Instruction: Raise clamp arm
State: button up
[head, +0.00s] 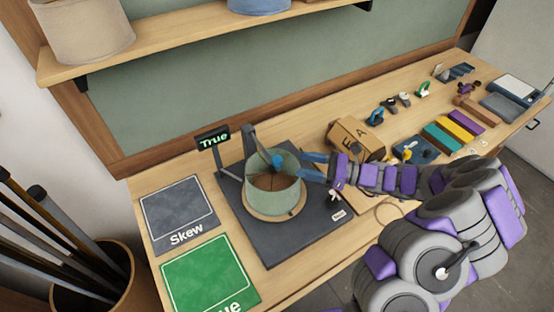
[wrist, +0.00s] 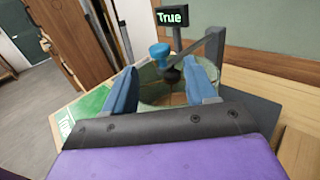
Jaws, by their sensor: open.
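The grey clamp arm (head: 261,150) rises at the back of the dark base plate (head: 318,232) and slopes down over the green lampshade (head: 272,200). It also shows in the wrist view (wrist: 211,50), reaching in from the right. A blue knob (head: 278,162) is at its free end, over the shade's opening; the knob shows in the wrist view (wrist: 160,55) too. My gripper (head: 310,166) is open and empty at the shade's right side, its blue fingers pointing at the knob. In the wrist view the knob appears beyond and between the fingertips, apart from them.
A sign reading "True" (head: 213,138) stands behind the base plate. A grey "Skew" mat (head: 178,213) and a green mat (head: 208,274) lie at left. A cardboard box (head: 355,139) and several tools are at right. A shelf (head: 190,45) overhangs the bench.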

aim_at(277, 158)
jog(key=a, duration=0.3)
jog(key=w+a, duration=0.1)
jog(key=a, duration=0.2)
jog(key=a+b, duration=0.1)
jog(key=a, duration=0.2)
jog(key=shift+w+a, duration=0.1)
jog(key=shift+w, duration=0.15)
grip_shut()
